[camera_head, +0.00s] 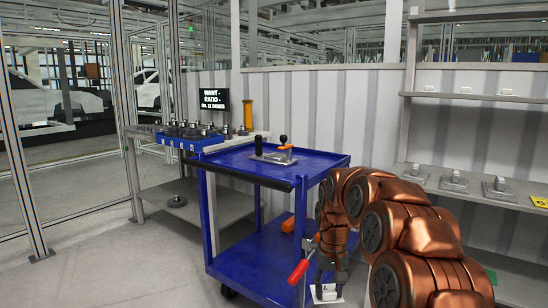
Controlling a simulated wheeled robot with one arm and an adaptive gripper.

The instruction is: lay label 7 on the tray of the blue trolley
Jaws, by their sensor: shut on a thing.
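The blue trolley (262,167) stands in the middle, with a flat blue top tray and a lower shelf. A grey-based fixture with a black knob and an orange handle (272,155) sits on the top tray. My gripper (330,274) points down at the trolley's front right, lower than the top tray. It is shut on a piece with a red handle (300,272) and a pale plate (327,294) at its bottom. The fingers partly hide this piece. I cannot pick out a label marked 7.
An orange block (288,224) lies on the trolley's lower shelf. A workbench (149,131) with dark round parts adjoins the trolley's left. A grey shelf rack (421,172) on the right carries several metal clamps and a yellow label (540,201). The front left floor is clear.

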